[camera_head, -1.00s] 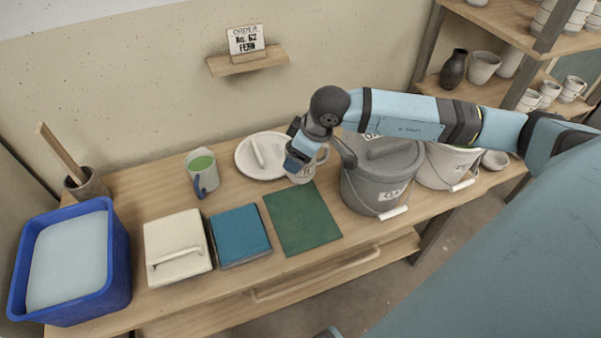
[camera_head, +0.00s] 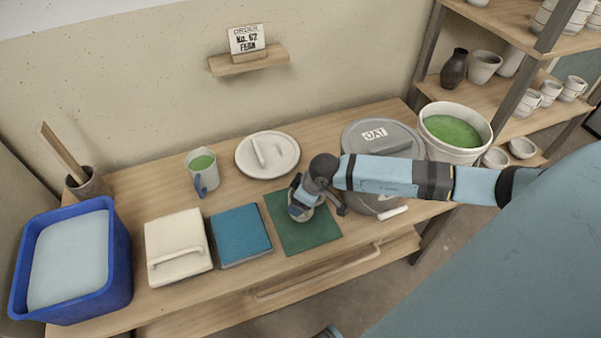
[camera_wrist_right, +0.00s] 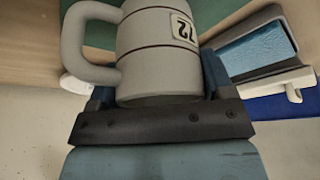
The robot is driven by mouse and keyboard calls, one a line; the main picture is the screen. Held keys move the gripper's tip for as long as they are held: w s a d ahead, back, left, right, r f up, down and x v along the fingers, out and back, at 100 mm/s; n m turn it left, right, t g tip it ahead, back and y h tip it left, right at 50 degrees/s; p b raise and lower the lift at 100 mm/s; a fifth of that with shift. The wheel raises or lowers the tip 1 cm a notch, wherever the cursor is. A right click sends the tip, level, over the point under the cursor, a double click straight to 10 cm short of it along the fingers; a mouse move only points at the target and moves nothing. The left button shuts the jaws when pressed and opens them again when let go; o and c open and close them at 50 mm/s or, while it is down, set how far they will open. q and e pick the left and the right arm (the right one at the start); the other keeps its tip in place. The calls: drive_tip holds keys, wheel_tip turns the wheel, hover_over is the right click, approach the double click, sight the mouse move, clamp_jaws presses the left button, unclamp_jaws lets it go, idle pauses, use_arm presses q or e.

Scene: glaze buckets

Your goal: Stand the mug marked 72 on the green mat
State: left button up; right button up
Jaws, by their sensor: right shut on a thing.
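The mug marked 72 (camera_wrist_right: 157,45) is pale, with a side handle and dark bands, and fills the right wrist view. My right gripper (camera_wrist_right: 160,95) is shut on its body. In the head view my right gripper (camera_head: 305,190) is over the green mat (camera_head: 300,240), at its upper part. The mug (camera_head: 300,212) is partly hidden there by the gripper. I cannot tell whether its base touches the mat. My left gripper is not in view.
A green-filled mug (camera_head: 203,172) and a round lid (camera_head: 281,146) stand behind. A lidded OAT bucket (camera_head: 352,140) and an open green-filled bucket (camera_head: 482,152) are right. A blue tub (camera_head: 120,265) is far left.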

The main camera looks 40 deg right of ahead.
drive_tip(key=shift+f, duration=0.15)
drive_tip(key=shift+f, duration=0.15)
drive_tip(key=o, duration=0.7)
drive_tip(key=shift+f+b, duration=0.1)
drive_tip(key=shift+b, duration=0.2)
drive_tip(key=shift+c, duration=0.2)
drive_tip(key=o, duration=0.4)
drive_tip(key=shift+o, duration=0.2)
